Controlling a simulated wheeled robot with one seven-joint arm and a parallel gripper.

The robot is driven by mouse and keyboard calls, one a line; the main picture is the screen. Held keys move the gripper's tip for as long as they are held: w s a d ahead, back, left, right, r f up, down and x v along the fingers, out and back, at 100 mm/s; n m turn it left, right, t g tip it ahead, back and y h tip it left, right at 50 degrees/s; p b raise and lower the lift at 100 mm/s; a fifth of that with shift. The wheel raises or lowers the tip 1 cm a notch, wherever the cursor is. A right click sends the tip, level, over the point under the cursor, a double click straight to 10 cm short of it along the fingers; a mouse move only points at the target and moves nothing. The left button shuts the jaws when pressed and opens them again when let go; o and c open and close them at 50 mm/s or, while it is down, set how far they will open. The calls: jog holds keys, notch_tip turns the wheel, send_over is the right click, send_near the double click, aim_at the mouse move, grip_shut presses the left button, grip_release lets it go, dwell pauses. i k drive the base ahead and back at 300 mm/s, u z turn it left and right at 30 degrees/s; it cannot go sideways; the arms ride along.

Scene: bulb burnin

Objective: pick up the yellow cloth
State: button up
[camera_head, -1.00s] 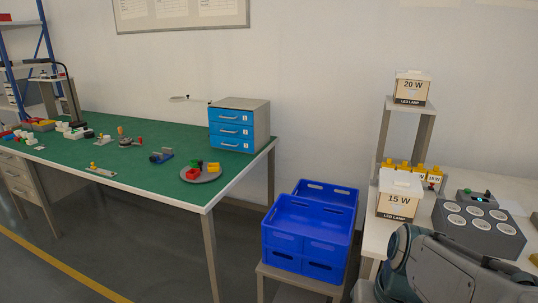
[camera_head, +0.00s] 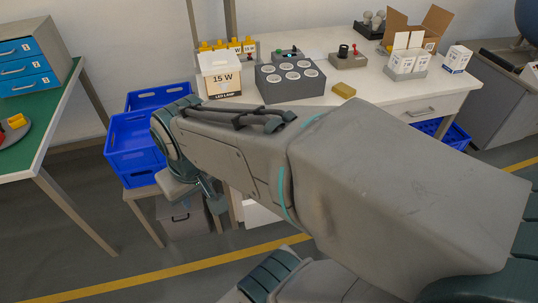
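A small folded yellow piece (camera_head: 344,90), which looks like the yellow cloth, lies flat on the white bench (camera_head: 318,43) near its front edge. It is right of the grey block with round sockets and just above my arm in the picture. Nothing touches it. My arm crosses the middle of the view, with its bend at the left beside the blue crates. My gripper's fingers cannot be made out; they seem hidden behind or below my arm.
A grey socket block (camera_head: 290,82) and a 15 W lamp box (camera_head: 219,75) stand left of the cloth. A device with a red knob (camera_head: 348,58) and white boxes (camera_head: 408,63) stand behind and right. Blue crates (camera_head: 134,147) sit beside the bench.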

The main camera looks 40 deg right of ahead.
aim_at(342, 89)
jog(key=u, duration=0.3)
jog(key=k, duration=0.45)
jog(key=z, duration=1.7)
